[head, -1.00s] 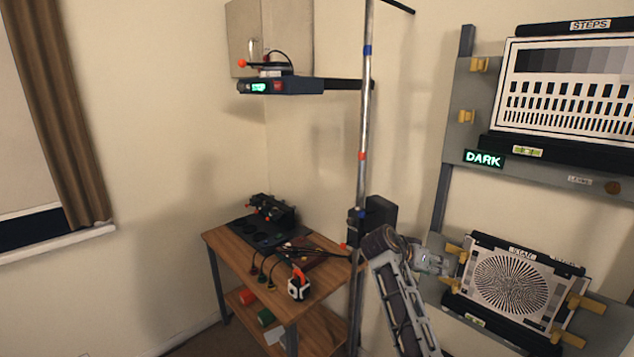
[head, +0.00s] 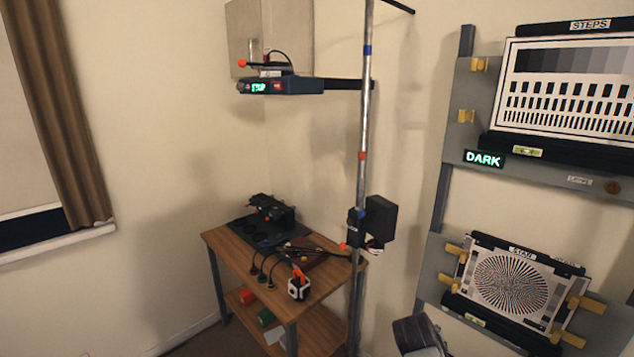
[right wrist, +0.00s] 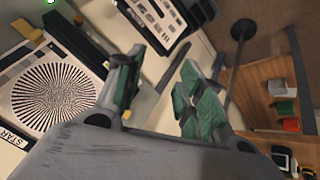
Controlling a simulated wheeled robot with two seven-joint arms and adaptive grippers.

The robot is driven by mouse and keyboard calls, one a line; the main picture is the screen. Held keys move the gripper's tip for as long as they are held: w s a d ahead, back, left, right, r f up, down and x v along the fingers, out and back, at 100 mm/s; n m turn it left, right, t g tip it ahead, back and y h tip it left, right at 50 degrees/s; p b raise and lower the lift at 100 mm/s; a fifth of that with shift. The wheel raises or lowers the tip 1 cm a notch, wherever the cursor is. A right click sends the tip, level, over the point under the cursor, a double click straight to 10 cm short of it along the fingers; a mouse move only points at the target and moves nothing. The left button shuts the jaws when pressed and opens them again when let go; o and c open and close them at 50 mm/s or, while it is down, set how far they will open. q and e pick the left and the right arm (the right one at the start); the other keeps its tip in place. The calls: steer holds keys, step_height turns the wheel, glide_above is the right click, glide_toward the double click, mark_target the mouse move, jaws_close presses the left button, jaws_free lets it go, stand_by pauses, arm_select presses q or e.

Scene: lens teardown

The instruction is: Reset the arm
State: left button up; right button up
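My right arm (head: 418,335) shows only as a link at the bottom edge of the head view, below and left of the star chart (head: 508,280). In the right wrist view my right gripper (right wrist: 160,85) has its two green-padded fingers apart, with nothing between them. The star chart also shows in the right wrist view (right wrist: 55,92), left of the fingers. My left gripper is in neither view.
A metal pole (head: 363,130) carries a black box (head: 380,220) and a shelf unit with a lit display (head: 280,87). A wooden cart (head: 230,255) holds a black device (head: 270,208) and cables. A steps chart (head: 572,85) hangs above the star chart.

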steer(key=s+a+f+n+y, duration=0.2)
steer(key=s+a+n+y, duration=0.15)
steer(key=s, duration=0.75)
steer(key=s+a+f+n+y, duration=0.2)
steer(key=s+a, duration=0.2)
steer(key=s, duration=0.6)
step_height(320, 180, down, 32)
steer(key=s+g, duration=0.2)
steer(key=s+d+f, duration=0.2)
steer(key=s+f, duration=0.8)
steer(key=s, duration=0.1)
steer(key=s+d+f+g, duration=0.1)
steer(key=s+d+f, duration=0.1)
steer(key=s+f, duration=0.9)
steer(key=shift+s, duration=0.5)
steer(key=shift+f, duration=0.1)
